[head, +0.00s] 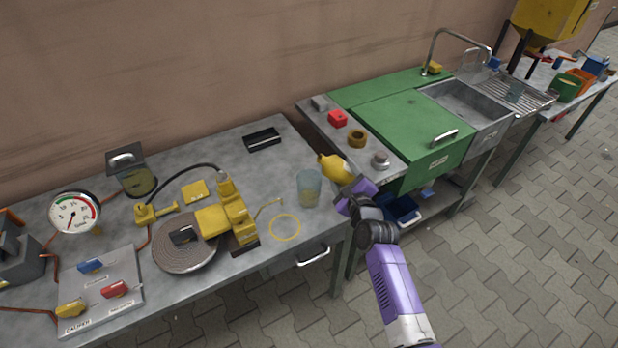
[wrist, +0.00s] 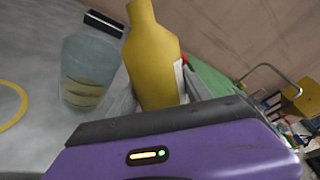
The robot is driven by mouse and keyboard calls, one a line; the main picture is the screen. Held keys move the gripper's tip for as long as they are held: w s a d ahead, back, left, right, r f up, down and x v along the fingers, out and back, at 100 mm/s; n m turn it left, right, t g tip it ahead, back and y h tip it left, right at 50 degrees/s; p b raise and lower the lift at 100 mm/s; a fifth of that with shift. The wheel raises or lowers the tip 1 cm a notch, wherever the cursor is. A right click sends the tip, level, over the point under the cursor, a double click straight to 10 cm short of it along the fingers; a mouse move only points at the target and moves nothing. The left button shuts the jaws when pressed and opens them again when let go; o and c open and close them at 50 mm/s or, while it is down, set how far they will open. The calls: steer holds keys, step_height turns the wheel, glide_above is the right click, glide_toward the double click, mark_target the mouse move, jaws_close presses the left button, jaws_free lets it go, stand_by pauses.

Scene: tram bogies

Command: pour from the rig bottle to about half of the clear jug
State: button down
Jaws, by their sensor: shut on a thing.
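The yellow rig bottle (head: 336,168) is in my gripper (head: 352,190), which is shut on it. In the head view the bottle is tilted, with its neck pointing left, up and to the right of the jug. In the wrist view the bottle (wrist: 153,65) shows its neck at the top and a white label on its right side. The clear jug (head: 309,187) stands upright on the grey bench, just left of the bottle and apart from it. The jug in the wrist view (wrist: 90,72) holds some yellowish liquid in its lower part. No stream shows between bottle and jug.
A yellow ring (head: 285,227) is marked on the bench (head: 232,150) in front of the jug. A yellow rig (head: 232,215) with a coiled disc stands left of it. A black tray (head: 262,139) lies behind. A green cabinet (head: 410,130) and a sink are to the right.

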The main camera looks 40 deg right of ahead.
steer(key=shift+s+d+n, duration=0.2)
steer(key=shift+n, duration=0.4)
stand_by(1.5)
steer(key=shift+s+d+r+n+g+p, duration=0.25)
steer(key=shift+r+n+g+p, duration=0.15)
steer(key=shift+r+n+p, duration=0.3)
stand_by(1.8)
steer(key=shift+s+d+f+n+h+p, duration=0.15)
steer(key=shift+n+h+p, duration=0.2)
steer(key=shift+n, duration=0.25)
stand_by(1.9)
steer(key=shift+r+n+g+b, duration=0.25)
steer(key=shift+n+g+b, duration=0.05)
steer(key=shift+b, duration=0.1)
stand_by(0.5)
